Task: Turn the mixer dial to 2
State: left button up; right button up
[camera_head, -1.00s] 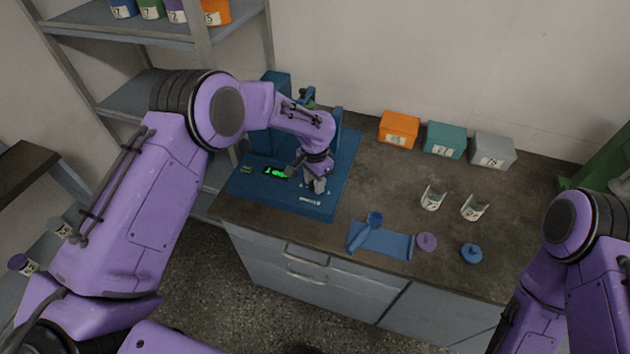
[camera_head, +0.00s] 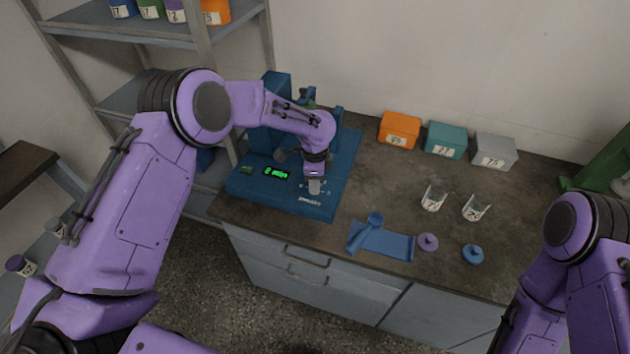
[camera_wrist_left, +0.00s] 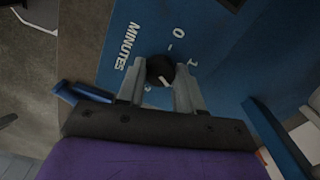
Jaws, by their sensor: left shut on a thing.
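The blue mixer (camera_head: 330,195) stands on the left end of the counter, with a lit green display (camera_head: 277,173) on its front panel. Its round black dial (camera_wrist_left: 160,69) shows in the left wrist view, beside the printed word MINUTES and the marks 0 and 1. My left gripper (camera_head: 314,186) is over the panel, fingers down. In the left wrist view the left gripper's fingers (camera_wrist_left: 160,85) are on either side of the dial, shut on it. My right gripper is out of view.
Orange (camera_head: 399,130), teal (camera_head: 445,140) and grey (camera_head: 494,151) boxes stand along the wall. The counter between is clear.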

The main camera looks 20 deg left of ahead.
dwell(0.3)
pick_arm(q)
jog(key=o, duration=1)
jog(key=shift+o, duration=0.2)
notch_tip(320, 180, up, 10)
jog(key=b, duration=0.2)
jog(key=shift+r, duration=0.25)
jog(key=shift+d, duration=0.1)
